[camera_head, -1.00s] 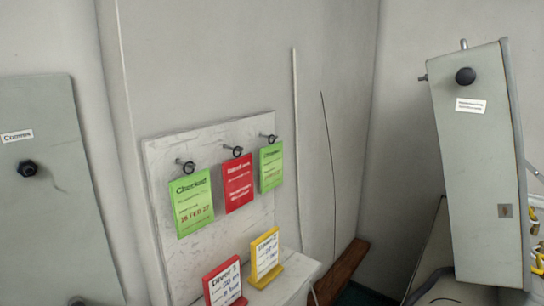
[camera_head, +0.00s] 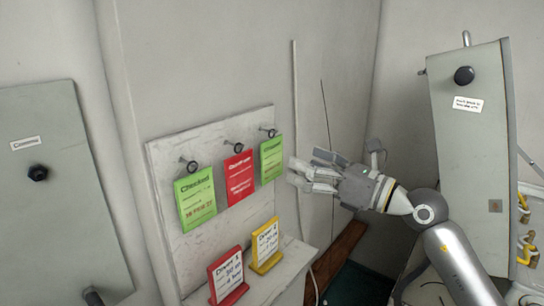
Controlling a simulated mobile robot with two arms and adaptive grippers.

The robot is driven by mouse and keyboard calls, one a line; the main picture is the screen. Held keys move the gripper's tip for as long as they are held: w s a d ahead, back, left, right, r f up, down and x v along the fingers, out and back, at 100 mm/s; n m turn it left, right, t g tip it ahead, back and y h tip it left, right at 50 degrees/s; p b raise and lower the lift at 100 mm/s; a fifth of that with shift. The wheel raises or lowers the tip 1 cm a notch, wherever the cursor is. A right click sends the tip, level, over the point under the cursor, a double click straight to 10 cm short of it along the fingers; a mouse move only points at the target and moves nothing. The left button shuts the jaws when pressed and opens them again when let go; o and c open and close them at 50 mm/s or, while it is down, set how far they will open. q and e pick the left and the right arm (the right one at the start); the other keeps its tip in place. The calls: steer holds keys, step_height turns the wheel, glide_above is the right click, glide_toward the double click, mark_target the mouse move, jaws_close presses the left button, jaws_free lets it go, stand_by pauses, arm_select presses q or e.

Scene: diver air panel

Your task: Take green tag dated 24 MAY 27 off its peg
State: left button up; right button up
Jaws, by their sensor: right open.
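A green tag (camera_head: 271,160) hangs from the rightmost peg of the white board; its date is too small to read. Another green tag (camera_head: 196,200), headed "Checked", hangs from the left peg; its red date is blurred now, but looked like FEB 27 earlier. A red tag (camera_head: 239,178) hangs between them. My right gripper (camera_head: 304,172) is open and empty, fingers pointing left, just right of the right green tag in the picture. I see a small gap between them; the depth is hard to tell. My left gripper is not in view.
A red stand (camera_head: 227,278) and a yellow stand (camera_head: 265,246) with white cards sit on the ledge below the board (camera_head: 225,226). Grey cabinets stand at left (camera_head: 65,200) and right (camera_head: 470,150). A thin rod runs down the wall behind my gripper.

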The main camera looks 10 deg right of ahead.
mark_target(273, 150)
steer(key=shift+n+h, duration=0.5)
steer(key=x, duration=0.1)
steer(key=p+x, duration=0.1)
steer(key=x, duration=0.1)
steer(key=p+x, duration=0.1)
steer(key=x, duration=0.1)
steer(key=shift+w+d+r, duration=0.2)
steer(key=shift+w+r, duration=0.05)
steer(key=shift+w, duration=0.25)
steer(key=shift+w+a+p, duration=0.35)
steer(key=shift+w+p, duration=0.1)
steer(key=shift+p, duration=0.2)
steer(key=p+x, duration=0.1)
steer(key=x, duration=0.2)
steer(key=shift+w+a+f, duration=0.1)
steer(key=shift+f, duration=0.1)
steer(key=shift+w+a+f+p, duration=0.1)
steer(key=shift+w+a+p, duration=0.15)
steer(key=shift+w+p, duration=0.05)
